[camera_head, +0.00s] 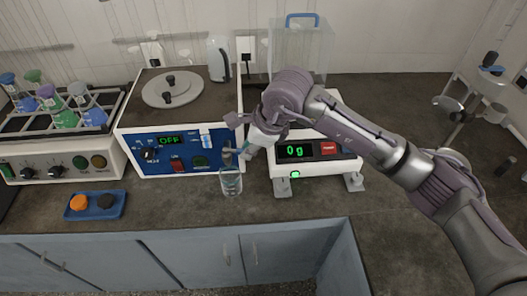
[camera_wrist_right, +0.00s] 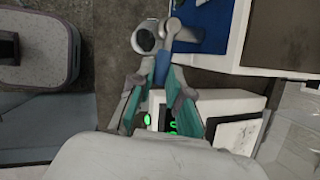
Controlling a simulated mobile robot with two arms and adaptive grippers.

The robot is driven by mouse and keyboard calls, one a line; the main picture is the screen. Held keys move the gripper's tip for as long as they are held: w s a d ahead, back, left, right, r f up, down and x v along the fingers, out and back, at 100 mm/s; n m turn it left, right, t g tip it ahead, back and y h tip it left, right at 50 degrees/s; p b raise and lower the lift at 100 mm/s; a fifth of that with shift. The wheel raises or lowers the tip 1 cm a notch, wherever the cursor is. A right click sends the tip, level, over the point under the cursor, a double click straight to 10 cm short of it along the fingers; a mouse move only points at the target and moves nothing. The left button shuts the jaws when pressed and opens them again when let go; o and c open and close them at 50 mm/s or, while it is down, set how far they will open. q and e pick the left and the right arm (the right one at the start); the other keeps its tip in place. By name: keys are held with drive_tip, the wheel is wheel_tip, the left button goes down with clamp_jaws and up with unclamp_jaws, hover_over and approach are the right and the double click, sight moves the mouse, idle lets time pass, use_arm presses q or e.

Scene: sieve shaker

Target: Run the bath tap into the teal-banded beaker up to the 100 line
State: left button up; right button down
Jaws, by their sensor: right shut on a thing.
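A clear beaker (camera_head: 231,183) stands upright on the bench close in front of the bath (camera_head: 180,150), below the tap at the panel's right end. Its band, scale lines and water level are too small to make out. My right gripper (camera_head: 243,148) is beside the tap, just above and right of the beaker. In the right wrist view, its teal-padded fingers (camera_wrist_right: 162,82) close on the blue tap lever (camera_wrist_right: 162,66). The grey tap (camera_wrist_right: 177,31) projects from the blue panel. Whether water runs cannot be seen. My left gripper is out of view.
A balance (camera_head: 312,160) reading 0 g stands right of the bath. A shaker rack with several capped flasks (camera_head: 60,110) stands left. A blue tray (camera_head: 95,205) with orange and dark stoppers lies in front. The bench's front edge is close to the beaker.

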drive_tip(key=c, duration=1.1)
unclamp_jaws()
drive_tip(key=v, duration=1.2)
